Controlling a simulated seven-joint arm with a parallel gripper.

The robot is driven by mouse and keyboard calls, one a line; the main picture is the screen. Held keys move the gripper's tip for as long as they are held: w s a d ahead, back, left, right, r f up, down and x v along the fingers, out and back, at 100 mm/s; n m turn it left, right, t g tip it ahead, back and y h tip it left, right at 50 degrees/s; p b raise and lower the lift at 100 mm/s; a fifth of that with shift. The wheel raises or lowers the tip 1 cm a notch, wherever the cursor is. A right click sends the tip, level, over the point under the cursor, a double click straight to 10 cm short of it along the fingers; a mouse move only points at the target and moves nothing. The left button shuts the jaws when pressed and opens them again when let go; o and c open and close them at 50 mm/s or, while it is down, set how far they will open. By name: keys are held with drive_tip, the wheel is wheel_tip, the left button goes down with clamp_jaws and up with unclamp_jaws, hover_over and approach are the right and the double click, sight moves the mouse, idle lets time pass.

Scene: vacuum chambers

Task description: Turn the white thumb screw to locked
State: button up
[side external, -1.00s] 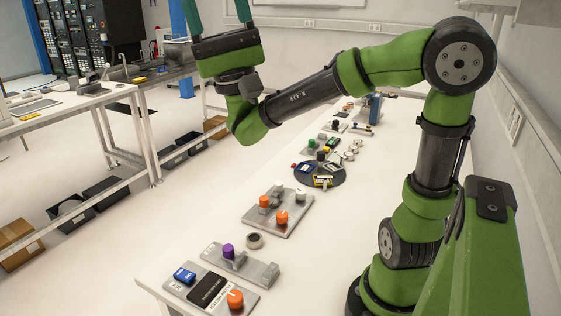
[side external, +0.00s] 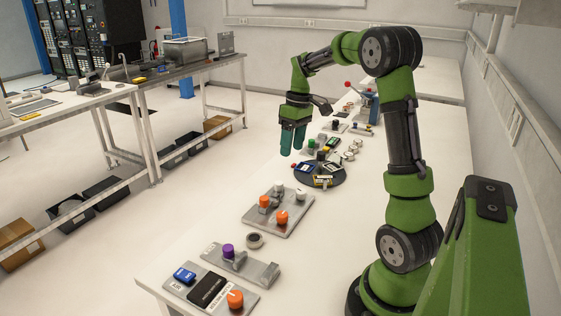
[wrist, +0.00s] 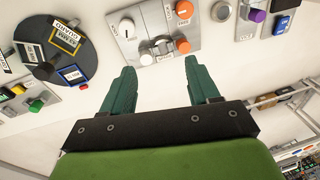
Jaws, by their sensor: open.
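Two white thumb screws sit on a grey metal plate (side external: 262,224) with two orange ones; I cannot tell which white one is meant. One white screw (side external: 302,195) is at the plate's right corner, and it shows in the wrist view (wrist: 127,28) with a mark on its top. The other white screw (side external: 279,187) is by a grey block, and it shows in the wrist view (wrist: 146,58). My gripper (side external: 292,153) points down, open and empty, above and beyond the plate. In the wrist view the plate is ahead of my open fingers (wrist: 160,66), apart from them.
A round black disc (side external: 337,181) with labelled parts lies beyond the plate. A grey ring (side external: 254,241), a plate with a purple knob (side external: 228,250) and a panel with a blue switch (side external: 184,275) are nearer. Bare white table lies right of the plate.

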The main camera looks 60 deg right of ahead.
drive_tip(key=s+d+h, duration=0.1)
drive_tip(key=d+h, duration=0.1)
drive_tip(key=d, duration=0.2)
approach(301, 191)
drive_tip(key=shift+g, duration=0.4)
drive_tip(key=f, duration=0.9)
drive_tip(key=shift+w+d+f, duration=0.2)
drive_tip(key=shift+w+d, duration=0.05)
drive_tip(key=shift+w, duration=0.1)
drive_tip(key=c, duration=1)
drive_tip(key=shift+c, duration=0.2)
